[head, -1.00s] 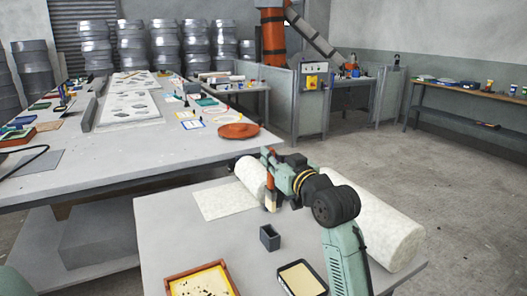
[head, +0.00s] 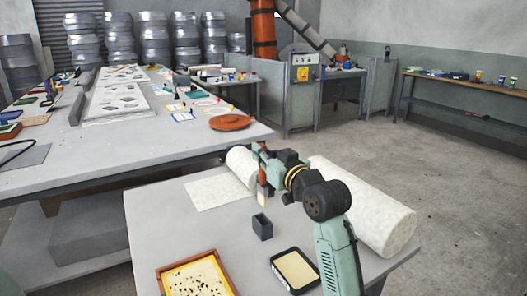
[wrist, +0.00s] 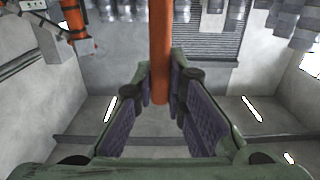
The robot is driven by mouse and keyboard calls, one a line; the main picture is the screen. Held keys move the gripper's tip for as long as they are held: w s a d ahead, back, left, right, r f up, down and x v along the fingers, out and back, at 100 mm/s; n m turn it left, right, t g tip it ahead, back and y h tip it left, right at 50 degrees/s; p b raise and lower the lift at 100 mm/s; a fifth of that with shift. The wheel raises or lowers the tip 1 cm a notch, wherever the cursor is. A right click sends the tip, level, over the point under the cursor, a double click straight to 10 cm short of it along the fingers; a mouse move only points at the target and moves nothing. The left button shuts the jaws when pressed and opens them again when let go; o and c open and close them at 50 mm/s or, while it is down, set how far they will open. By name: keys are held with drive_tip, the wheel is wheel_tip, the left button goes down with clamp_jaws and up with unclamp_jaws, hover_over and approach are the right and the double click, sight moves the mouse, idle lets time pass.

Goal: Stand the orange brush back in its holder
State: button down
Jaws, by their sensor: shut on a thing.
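The orange brush (head: 262,174) hangs upright in my gripper (head: 264,165), with its handle up and its pale bristles down. The wrist view shows its orange handle (wrist: 160,45) between the two purple-padded fingers of my gripper (wrist: 161,88), which are shut on it. The holder (head: 262,228) is a small dark grey open box standing on the near table. The brush's lower end is above the holder in the picture and apart from it. How far behind the holder it is, I cannot tell. The holder's inside is mostly hidden.
A black-rimmed tray (head: 277,263) and an orange-framed tray with dark specks (head: 160,274) are at the table's front. A pale sheet (head: 212,194) and white rolls (head: 365,208) lie behind. An orange disc (head: 233,122) is on the far table. The near table's left side is clear.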

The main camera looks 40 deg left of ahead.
sight(264, 185)
drive_tip(key=shift+f+b, duration=3.15)
drive_tip(key=shift+f, duration=1.75)
drive_tip(key=shift+f+b, duration=0.3)
drive_tip(key=shift+b, duration=0.1)
drive_tip(key=c, duration=1.5)
unclamp_jaws()
drive_tip(key=shift+c, duration=0.2)
drive_tip(key=v, duration=1.2)
